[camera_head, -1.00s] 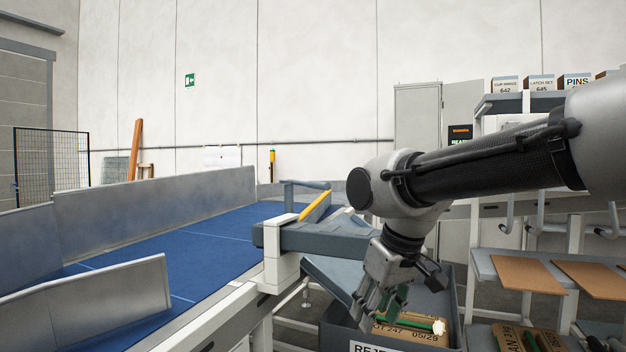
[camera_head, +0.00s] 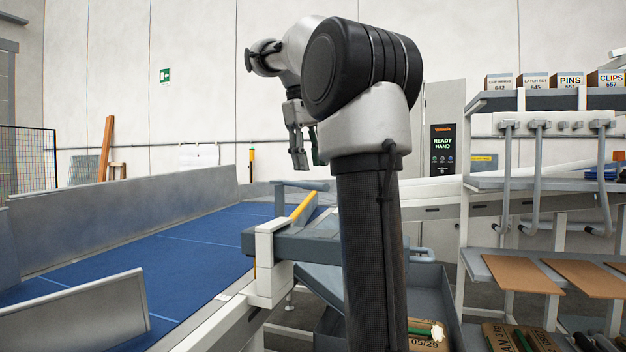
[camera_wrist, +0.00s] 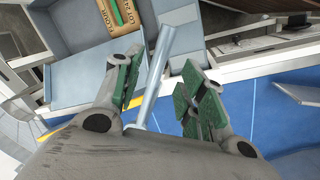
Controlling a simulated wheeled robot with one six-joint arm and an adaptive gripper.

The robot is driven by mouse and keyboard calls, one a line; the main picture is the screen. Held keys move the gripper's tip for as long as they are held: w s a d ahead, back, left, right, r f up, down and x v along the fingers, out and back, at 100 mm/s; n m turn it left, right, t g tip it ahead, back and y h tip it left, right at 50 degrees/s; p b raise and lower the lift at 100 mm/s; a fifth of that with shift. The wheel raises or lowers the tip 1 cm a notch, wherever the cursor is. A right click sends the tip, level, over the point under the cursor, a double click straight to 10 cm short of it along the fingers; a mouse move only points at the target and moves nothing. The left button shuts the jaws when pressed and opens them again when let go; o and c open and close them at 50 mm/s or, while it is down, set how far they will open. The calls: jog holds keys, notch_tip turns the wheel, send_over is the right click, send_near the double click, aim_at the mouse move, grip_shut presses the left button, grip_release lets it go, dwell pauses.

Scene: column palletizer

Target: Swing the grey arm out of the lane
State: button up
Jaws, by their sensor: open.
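The grey arm (camera_head: 300,185) is a short grey bar on a post beside a yellow-topped plate (camera_head: 304,207), at the lane's far right side. The lane (camera_head: 195,245) is a blue belt. My gripper (camera_head: 303,163) hangs fingers down just above the grey arm, open and empty. In the wrist view, a pale grey bar (camera_wrist: 160,65), seemingly the same arm, runs between my open green-padded fingers (camera_wrist: 163,85). It looks lower than the fingertips; I see no contact. My own arm hides part of the area right of the plate.
Metal side walls (camera_head: 130,210) line the belt. A dark beam (camera_head: 290,243) and a white post (camera_head: 270,265) stand at its near right edge. Shelving (camera_head: 500,184) with hanging hooks stands right.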

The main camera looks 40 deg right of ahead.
jog(key=f, duration=0.2)
jog(key=d+f, duration=0.1)
jog(key=f, duration=0.2)
jog(key=shift+s, duration=0.1)
jog(key=shift+c, duration=0.5)
grip_shut()
